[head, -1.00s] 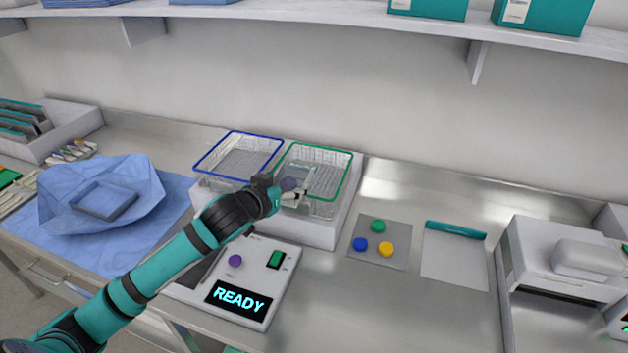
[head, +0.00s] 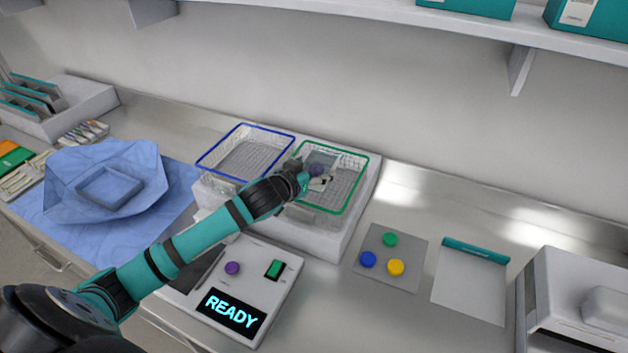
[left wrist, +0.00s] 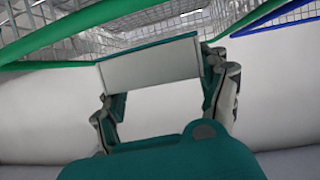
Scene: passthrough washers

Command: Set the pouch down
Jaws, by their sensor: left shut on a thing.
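My left gripper (head: 320,182) is at the green-rimmed wire basket (head: 352,202), over its near left part. It is shut on the pouch (head: 321,158), a pale grey, see-through flat packet that shows just beyond the fingers. In the left wrist view the pouch (left wrist: 150,66) is a white panel with a teal edge, between the two fingers (left wrist: 165,90). The green rim (left wrist: 75,32) crosses behind it there. I cannot tell whether the pouch touches the basket floor. My right gripper is not in view.
A blue-rimmed basket (head: 247,128) stands left of the green one, both on a white block. In front is a panel reading READY (head: 231,309). Blue wrap with a tray (head: 110,187) lies left. Coloured buttons (head: 390,239) and a teal-edged sheet (head: 470,280) lie right.

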